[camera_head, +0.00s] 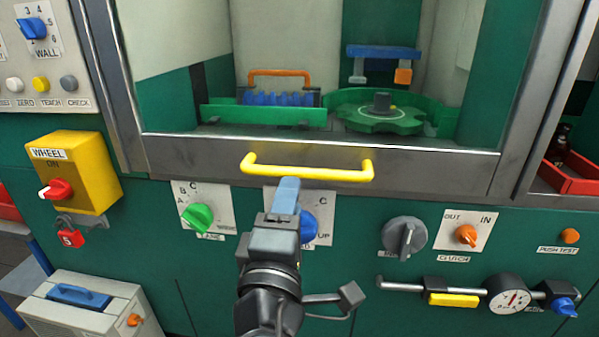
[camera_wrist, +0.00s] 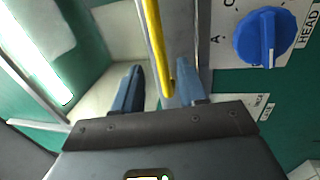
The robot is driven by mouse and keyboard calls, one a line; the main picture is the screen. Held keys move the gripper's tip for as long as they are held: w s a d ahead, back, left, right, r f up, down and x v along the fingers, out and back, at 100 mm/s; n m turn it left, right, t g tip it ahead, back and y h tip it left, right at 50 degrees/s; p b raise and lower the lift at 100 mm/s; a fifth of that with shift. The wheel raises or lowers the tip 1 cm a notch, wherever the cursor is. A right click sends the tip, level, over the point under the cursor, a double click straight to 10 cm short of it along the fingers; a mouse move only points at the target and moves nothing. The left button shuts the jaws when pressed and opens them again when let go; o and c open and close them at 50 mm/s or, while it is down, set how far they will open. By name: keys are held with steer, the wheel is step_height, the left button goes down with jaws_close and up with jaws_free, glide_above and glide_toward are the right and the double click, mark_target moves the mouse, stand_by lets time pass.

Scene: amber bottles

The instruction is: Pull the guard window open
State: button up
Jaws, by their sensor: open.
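The guard window (camera_head: 300,155) is a clear pane in a grey metal frame at the middle of the machine. A yellow bar handle (camera_head: 308,173) runs across its lower rail. My gripper (camera_head: 286,190) is just below the handle, near its middle, with blue fingers pointing up at it. In the wrist view my gripper (camera_wrist: 160,88) is open, and the yellow handle (camera_wrist: 156,45) passes between the two blue fingers, nearer the right one. I cannot tell whether either finger touches it.
Behind the window are a green tray (camera_head: 262,115) with blue parts and a green wheel (camera_head: 385,112). Below the handle are a green knob (camera_head: 198,217), a blue knob (camera_wrist: 268,38) and a grey knob (camera_head: 404,238). A yellow switch box (camera_head: 88,170) juts out at left.

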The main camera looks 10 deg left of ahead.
mark_target(297, 168)
steer(key=w, duration=0.2)
steer(key=w+r, duration=0.1)
steer(key=w, duration=0.1)
steer(key=w+p, duration=0.1)
steer(key=w, duration=0.2)
steer(key=shift+w+d+r, duration=0.1)
steer(key=shift+d+r, duration=0.05)
steer(key=shift+c, duration=0.4)
jaws_close()
